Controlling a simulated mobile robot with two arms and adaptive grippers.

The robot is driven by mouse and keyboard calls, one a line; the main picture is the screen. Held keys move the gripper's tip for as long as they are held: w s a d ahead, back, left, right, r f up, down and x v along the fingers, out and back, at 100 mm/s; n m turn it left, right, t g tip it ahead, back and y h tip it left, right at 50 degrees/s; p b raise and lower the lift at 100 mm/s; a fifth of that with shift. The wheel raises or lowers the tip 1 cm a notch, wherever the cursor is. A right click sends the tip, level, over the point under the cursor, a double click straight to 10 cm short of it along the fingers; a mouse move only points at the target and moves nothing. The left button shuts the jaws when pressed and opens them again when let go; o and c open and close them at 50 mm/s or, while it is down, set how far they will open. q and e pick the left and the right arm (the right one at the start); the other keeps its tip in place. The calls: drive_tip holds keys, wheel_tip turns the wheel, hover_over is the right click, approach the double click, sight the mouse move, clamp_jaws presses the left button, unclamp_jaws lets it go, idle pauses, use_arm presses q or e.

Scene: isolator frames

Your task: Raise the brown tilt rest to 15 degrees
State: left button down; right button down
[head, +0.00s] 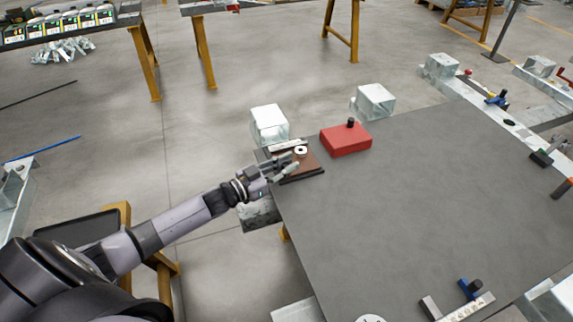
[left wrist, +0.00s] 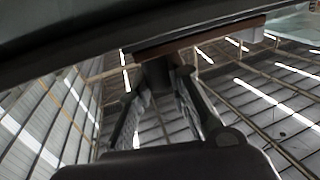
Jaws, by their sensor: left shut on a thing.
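The brown tilt rest (head: 312,164) lies at the left edge of the dark grey table, with a white ring on its top. Its brown plate also shows in the left wrist view (left wrist: 205,38), seen from below. My left gripper (head: 286,166) reaches in from the left at the rest's left side and hides part of it. In the left wrist view its fingers (left wrist: 160,98) are on either side of a dark round knob (left wrist: 157,74) beneath the brown plate, and they are shut on it. The rest's angle is hard to read. My right gripper is not in view.
A red box with a black knob (head: 346,139) stands right behind the rest. Pale metal blocks (head: 269,124) (head: 374,101) stand along the table's far edge. Blue-handled parts (head: 469,288) sit at the front right. The middle of the table (head: 440,190) is clear.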

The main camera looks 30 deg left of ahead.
use_arm(q)
drive_tip(key=shift+r, duration=0.1)
idle(0.5)
drive_tip(key=p, duration=0.1)
drive_tip(key=r+p, duration=0.1)
drive_tip(key=n+p, duration=0.1)
drive_tip(key=shift+w+a+r, duration=0.25)
drive_tip(key=shift+a+r, duration=0.05)
drive_tip(key=shift+r, duration=0.1)
drive_tip(key=shift+w+a+r, duration=0.3)
drive_tip(key=shift+a+r, duration=0.05)
drive_tip(key=shift+r, duration=0.15)
drive_tip(key=c, duration=1.5)
unclamp_jaws()
drive_tip(key=shift+f, duration=0.15)
drive_tip(key=shift+s, duration=0.1)
drive_tip(key=shift+s+a, duration=0.1)
drive_tip(key=shift+s, duration=0.05)
drive_tip(key=v, duration=1.1)
drive_tip(key=shift+s+a, duration=0.1)
drive_tip(key=shift+s, duration=0.15)
